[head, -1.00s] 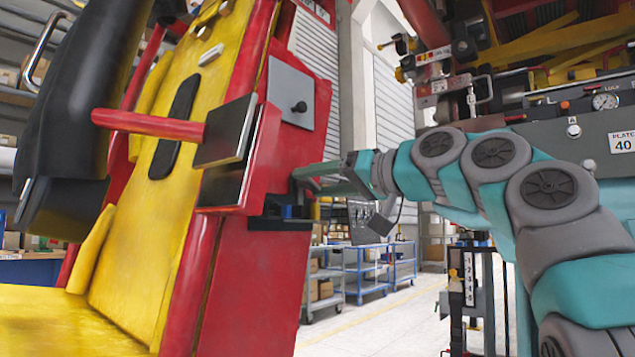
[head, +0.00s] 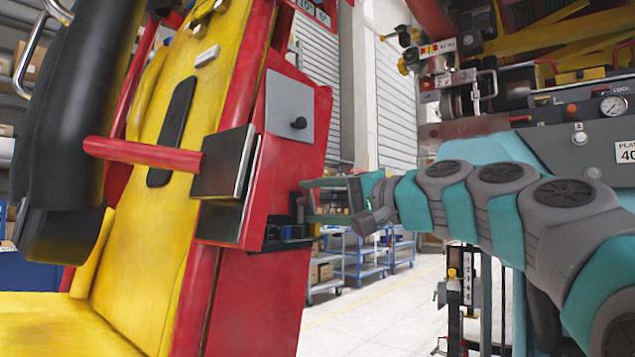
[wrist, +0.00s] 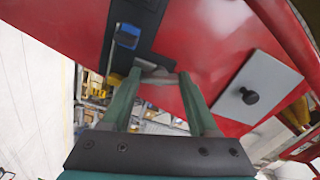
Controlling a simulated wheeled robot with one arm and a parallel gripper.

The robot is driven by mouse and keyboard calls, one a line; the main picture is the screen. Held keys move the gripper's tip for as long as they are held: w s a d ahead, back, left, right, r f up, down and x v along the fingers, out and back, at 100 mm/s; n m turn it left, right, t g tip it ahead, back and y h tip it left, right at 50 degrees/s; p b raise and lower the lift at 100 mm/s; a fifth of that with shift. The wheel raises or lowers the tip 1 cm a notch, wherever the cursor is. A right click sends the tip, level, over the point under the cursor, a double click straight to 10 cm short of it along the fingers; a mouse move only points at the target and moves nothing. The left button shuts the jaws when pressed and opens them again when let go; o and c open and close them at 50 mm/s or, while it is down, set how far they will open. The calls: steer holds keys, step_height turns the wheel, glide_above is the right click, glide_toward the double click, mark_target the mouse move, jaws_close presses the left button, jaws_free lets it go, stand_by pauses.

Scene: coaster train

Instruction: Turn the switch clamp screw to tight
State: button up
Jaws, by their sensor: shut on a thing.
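My gripper (head: 306,200) reaches in from the right to the side of the red seat frame (head: 270,310), beside a black bracket (head: 277,245) with a blue part (head: 292,232). In the wrist view, the two green fingers (wrist: 160,75) close around a small grey piece (wrist: 155,72) at the lower end of the black bracket (wrist: 137,22). I take this piece to be the switch clamp screw; the fingertips hide part of it, and its turn angle cannot be read. The blue part (wrist: 127,36) lies just above and left of the fingertips.
A grey plate with a black knob (head: 298,123) sits above my gripper on the red frame. A black pad (head: 222,165) on a red bar is to the left. Blue carts (head: 365,260) stand behind on open floor. Machinery with a gauge (head: 613,105) is at the right.

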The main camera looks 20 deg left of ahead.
steer(key=shift+r+m+p, duration=0.25)
steer(key=shift+m+p, duration=0.6)
steer(key=shift+m, duration=0.15)
steer(key=m+p, duration=0.1)
steer(key=m, duration=0.1)
steer(key=shift+f+m, duration=0.15)
steer(key=shift+m, duration=0.25)
steer(key=m, duration=0.4)
steer(key=shift+f+m+p, duration=0.15)
steer(key=shift+m+p, duration=0.15)
steer(key=shift+p, duration=0.05)
steer(key=m, duration=0.5)
steer(key=shift+w, duration=0.1)
steer(key=m, duration=0.5)
steer(key=shift+f, duration=0.1)
steer(key=shift+m, duration=0.5)
steer(key=o, duration=1.4)
